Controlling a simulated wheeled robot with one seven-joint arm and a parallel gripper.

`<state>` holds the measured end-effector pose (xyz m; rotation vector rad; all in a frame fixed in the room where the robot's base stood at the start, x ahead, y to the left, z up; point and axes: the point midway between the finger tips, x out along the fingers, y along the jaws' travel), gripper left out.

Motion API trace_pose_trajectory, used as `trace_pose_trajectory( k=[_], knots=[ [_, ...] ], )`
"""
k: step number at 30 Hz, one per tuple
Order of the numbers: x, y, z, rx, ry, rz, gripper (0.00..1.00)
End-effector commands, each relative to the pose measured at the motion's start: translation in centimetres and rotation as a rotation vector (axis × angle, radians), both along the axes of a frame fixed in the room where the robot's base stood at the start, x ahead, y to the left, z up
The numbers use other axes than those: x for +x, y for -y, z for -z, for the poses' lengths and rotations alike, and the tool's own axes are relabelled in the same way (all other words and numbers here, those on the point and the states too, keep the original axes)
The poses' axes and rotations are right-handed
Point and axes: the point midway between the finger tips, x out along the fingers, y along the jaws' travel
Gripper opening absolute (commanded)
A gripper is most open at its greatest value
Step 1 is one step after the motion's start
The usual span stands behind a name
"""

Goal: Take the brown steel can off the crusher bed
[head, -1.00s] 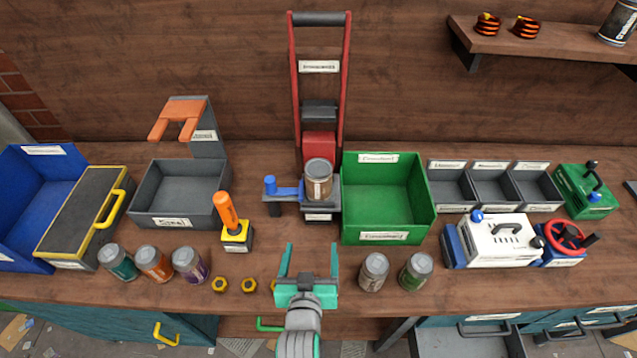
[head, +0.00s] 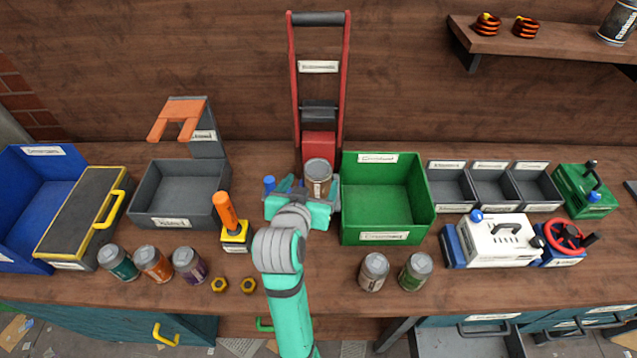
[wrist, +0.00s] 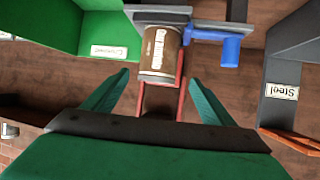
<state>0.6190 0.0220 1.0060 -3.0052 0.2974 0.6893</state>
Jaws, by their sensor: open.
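The brown steel can (head: 318,174) stands upright on the small grey crusher bed under the red-framed press. In the wrist view the can (wrist: 160,50) shows its brown, labelled side, with the bed (wrist: 160,14) behind it at the top edge. My gripper (head: 305,190) is at the bed, just in front of the can, and hides most of the bed in the head view. In the wrist view my gripper (wrist: 161,78) has its two teal fingers spread wide, one to each side of the can's line. Nothing is held between them. Whether the tips reach past the can's near side is unclear.
A green bin (head: 388,237) stands close right of the bed. A blue lever (wrist: 230,50) juts from the bed. The grey bin labelled Steel (head: 178,222) is to the left, past an orange-handled tool (head: 226,212). Several cans stand along the front.

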Motion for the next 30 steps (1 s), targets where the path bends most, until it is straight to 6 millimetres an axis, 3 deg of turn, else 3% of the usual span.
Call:
trace_pose_trajectory(
  k=[21,29,30],
  knots=[
    [6.4,1.7,3.4,0.000,0.000,0.000,0.78],
    [6.6,1.8,3.6,0.000,0.001,-0.001,0.78],
    [6.6,1.8,3.6,0.000,0.001,-0.001,0.73]
  ],
)
